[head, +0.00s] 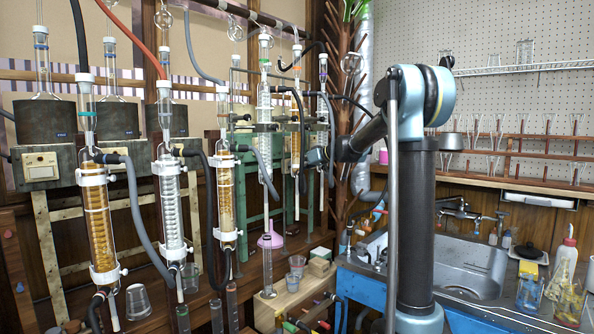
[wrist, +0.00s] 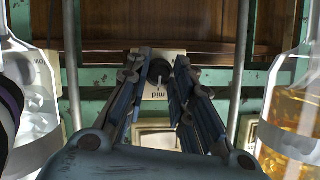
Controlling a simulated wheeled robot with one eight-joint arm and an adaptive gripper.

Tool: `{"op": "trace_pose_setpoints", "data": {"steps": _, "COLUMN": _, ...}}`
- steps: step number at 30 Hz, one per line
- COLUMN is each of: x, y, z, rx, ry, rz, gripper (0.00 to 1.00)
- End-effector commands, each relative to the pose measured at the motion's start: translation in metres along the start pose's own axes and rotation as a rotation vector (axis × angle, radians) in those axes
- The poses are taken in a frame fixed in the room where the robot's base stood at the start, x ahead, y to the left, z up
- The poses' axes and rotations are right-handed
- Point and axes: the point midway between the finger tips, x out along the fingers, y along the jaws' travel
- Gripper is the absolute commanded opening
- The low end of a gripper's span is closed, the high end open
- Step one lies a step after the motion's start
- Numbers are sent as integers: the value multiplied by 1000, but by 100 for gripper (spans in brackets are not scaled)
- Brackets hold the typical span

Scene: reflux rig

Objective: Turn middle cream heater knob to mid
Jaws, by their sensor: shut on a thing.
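The cream heater knob plate (wrist: 146,62) is straight ahead in the wrist view. It carries a dark round knob (wrist: 159,69) with a pale pointer mark, and the word "mid" is printed beside it. The pointer lies toward that word. My gripper (wrist: 161,76) has its two fingers on either side of the knob, shut on it. In the head view my arm's end reaches in among the glass columns near the middle, where the glassware and hoses hide the fingers and this knob.
Glass columns stand close on both sides of my gripper: a clear one (wrist: 35,120) at left and an amber-filled one (wrist: 293,125) at right. Green frame bars run behind. Another cream switch plate (head: 40,166) is at far left, and a metal sink (head: 468,270) at right.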

Motion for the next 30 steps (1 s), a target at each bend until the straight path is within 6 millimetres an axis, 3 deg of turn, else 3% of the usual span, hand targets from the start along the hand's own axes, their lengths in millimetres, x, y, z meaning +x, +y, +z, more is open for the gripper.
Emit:
{"op": "trace_pose_setpoints", "data": {"steps": 3, "x": -1, "y": 4, "z": -1, "rx": 0, "ry": 3, "rz": 8, "gripper": 0}}
{"op": "trace_pose_setpoints", "data": {"steps": 4, "x": -1, "y": 4, "z": -1, "rx": 0, "ry": 3, "rz": 8, "gripper": 24}}
{"op": "trace_pose_setpoints", "data": {"steps": 6, "x": -1, "y": 4, "z": -1, "rx": 0, "ry": 3, "rz": 7, "gripper": 40}}
{"op": "trace_pose_setpoints", "data": {"steps": 7, "x": -1, "y": 3, "z": -1, "rx": 0, "ry": 2, "rz": 7, "gripper": 42}}
{"op": "trace_pose_setpoints", "data": {"steps": 20, "x": -8, "y": 2, "z": 0, "rx": -1, "ry": 1, "rz": 5, "gripper": 42}}
{"op": "trace_pose_setpoints", "data": {"steps": 30, "x": -66, "y": 3, "z": 0, "rx": 1, "ry": 1, "rz": 7, "gripper": 42}}
